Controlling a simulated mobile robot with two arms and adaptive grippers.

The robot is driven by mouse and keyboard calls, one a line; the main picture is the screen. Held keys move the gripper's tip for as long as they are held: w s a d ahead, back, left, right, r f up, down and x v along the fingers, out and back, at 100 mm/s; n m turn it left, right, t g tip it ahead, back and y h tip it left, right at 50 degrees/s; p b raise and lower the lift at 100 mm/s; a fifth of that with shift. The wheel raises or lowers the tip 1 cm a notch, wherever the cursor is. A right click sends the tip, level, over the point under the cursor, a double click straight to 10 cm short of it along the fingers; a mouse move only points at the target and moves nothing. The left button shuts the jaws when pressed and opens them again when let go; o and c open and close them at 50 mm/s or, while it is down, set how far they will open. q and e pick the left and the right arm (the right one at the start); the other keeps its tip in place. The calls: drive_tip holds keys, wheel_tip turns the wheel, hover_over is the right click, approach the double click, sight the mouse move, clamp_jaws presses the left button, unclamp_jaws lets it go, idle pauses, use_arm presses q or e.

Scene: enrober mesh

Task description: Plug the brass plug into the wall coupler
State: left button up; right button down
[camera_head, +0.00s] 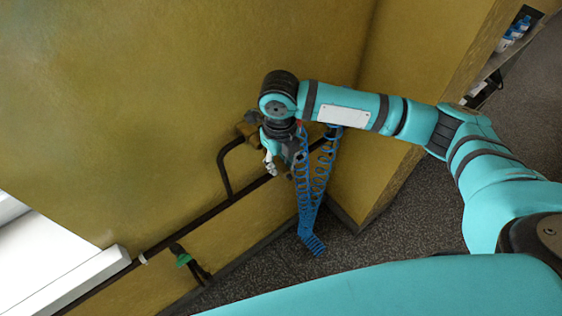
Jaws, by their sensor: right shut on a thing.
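My right gripper (280,152) is beside the yellow wall, shut on the end of a blue coiled hose, where the brass plug sits. The plug itself is mostly hidden by the gripper, and I cannot make out its tip. The blue coiled hose (312,225) hangs in a long loop below the gripper, and its other side rises toward the wall corner. A brownish fitting (247,129), which may be the wall coupler, is on the wall at the top of a bent pipe, just left of my gripper. I cannot tell whether plug and coupler touch. My left gripper is not in view.
A dark pipe (190,222) runs along the lower wall, with a green-handled valve (183,259) on it. A white ledge (70,285) is at lower left. Shelves with bottles (514,32) stand at upper right. The grey floor (400,225) is clear.

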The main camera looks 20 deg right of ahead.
drive_tip(key=shift+w+a, duration=0.25)
drive_tip(key=shift+w, duration=0.4)
drive_tip(key=shift+w+a, duration=0.2)
drive_tip(key=shift+w, duration=0.45)
drive_tip(key=shift+w+a, duration=0.25)
drive_tip(key=shift+w, duration=0.4)
drive_tip(key=shift+w+r, duration=0.1)
drive_tip(key=shift+s+d+p, duration=0.1)
drive_tip(key=shift+s+p, duration=0.45)
drive_tip(key=shift+p, duration=0.05)
drive_tip(key=shift+s+d+p, duration=0.35)
drive_tip(key=shift+s+p, duration=0.05)
drive_tip(key=shift+s, duration=0.4)
drive_tip(key=shift+s+d+p, duration=0.1)
drive_tip(key=shift+s+p, duration=0.2)
drive_tip(key=shift+p, duration=0.05)
drive_tip(key=shift+s, duration=0.15)
drive_tip(key=shift+p, duration=0.35)
